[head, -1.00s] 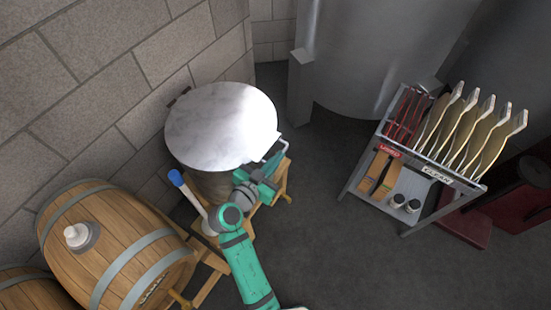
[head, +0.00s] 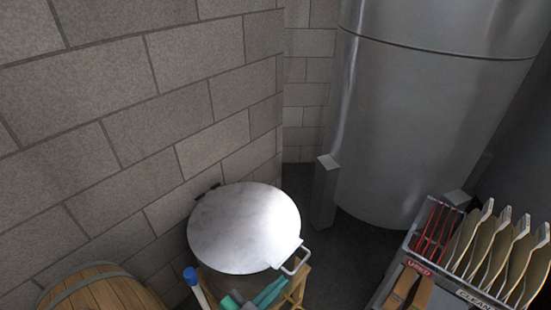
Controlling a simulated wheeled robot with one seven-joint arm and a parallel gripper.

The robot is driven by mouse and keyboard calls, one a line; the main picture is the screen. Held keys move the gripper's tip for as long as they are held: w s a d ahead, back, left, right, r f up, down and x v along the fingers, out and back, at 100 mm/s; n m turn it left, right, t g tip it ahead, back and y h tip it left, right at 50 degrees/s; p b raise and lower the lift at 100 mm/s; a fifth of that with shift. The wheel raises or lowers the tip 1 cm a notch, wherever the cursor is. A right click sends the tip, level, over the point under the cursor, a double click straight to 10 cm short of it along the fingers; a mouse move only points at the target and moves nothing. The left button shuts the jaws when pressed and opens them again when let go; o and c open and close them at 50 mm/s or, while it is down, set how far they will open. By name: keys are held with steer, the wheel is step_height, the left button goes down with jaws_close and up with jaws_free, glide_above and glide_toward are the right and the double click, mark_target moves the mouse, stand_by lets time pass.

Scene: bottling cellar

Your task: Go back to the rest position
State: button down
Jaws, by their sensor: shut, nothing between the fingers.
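My gripper (head: 270,290) shows only in part as teal pieces at the bottom edge of the head view. It is below the right handle of a round metal vessel (head: 243,226), and the gap to the handle is hard to judge. It appears shut and empty. Most of my arm is outside the frame.
The metal vessel stands on a wooden stand against the block wall (head: 150,120). A blue-capped white stick (head: 190,274) is at its left, with a wooden barrel (head: 100,290) beyond. A steel tank (head: 400,120) and a rack (head: 425,262) of red-handled and cream paddles stand right.

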steer(key=s+a+f+n+t+y, duration=0.1)
steer(key=s+a+f+n+y, duration=0.1)
steer(key=s+f+n+y, duration=0.85)
steer(key=s+r+m+t, duration=0.1)
steer(key=s+r, duration=0.5)
steer(key=s, duration=0.9)
steer(key=shift+d+r+t, duration=0.15)
steer(key=shift+d+t, duration=0.1)
steer(key=shift+t, duration=0.65)
